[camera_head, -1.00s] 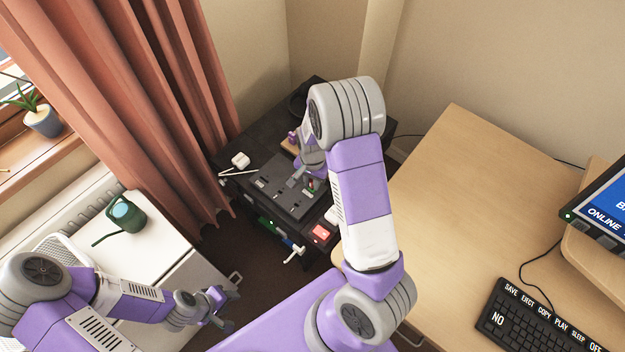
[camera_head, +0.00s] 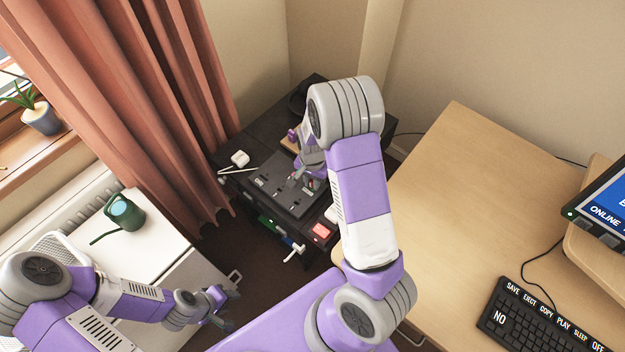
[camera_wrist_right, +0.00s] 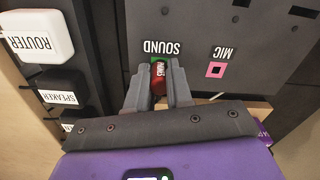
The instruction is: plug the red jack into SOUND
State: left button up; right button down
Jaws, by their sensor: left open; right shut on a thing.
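The red jack (camera_wrist_right: 159,83) is between the fingers of my right gripper (camera_wrist_right: 158,88) in the right wrist view. My right gripper is shut on it. The jack's far end lines up with the green SOUND socket (camera_wrist_right: 161,60) on the dark panel (camera_wrist_right: 110,15). I cannot tell how deep its tip is, as the jack and fingers hide most of the socket. The SOUND label (camera_wrist_right: 161,47) reads upside down. In the head view my right gripper (camera_head: 304,181) is low over the panel, partly hidden by my arm. My left gripper (camera_head: 224,302) is open and empty, away from the panel.
The pink MIC socket (camera_wrist_right: 216,69) is right of SOUND in the wrist view. A white ROUTER block (camera_wrist_right: 38,37) and a black SPEAKER block (camera_wrist_right: 63,97) stand at the left. The wooden desk (camera_head: 440,190) is right of my right arm. A green watering can (camera_head: 125,213) stands on a white cabinet.

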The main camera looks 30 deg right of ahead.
jog(key=shift+f, duration=0.1)
jog(key=c, duration=0.9)
grip_release()
jog(key=shift+c, duration=0.2)
notch_tip(320, 180, up, 8)
jog(key=p, duration=0.3)
jog(key=shift+f, duration=0.2)
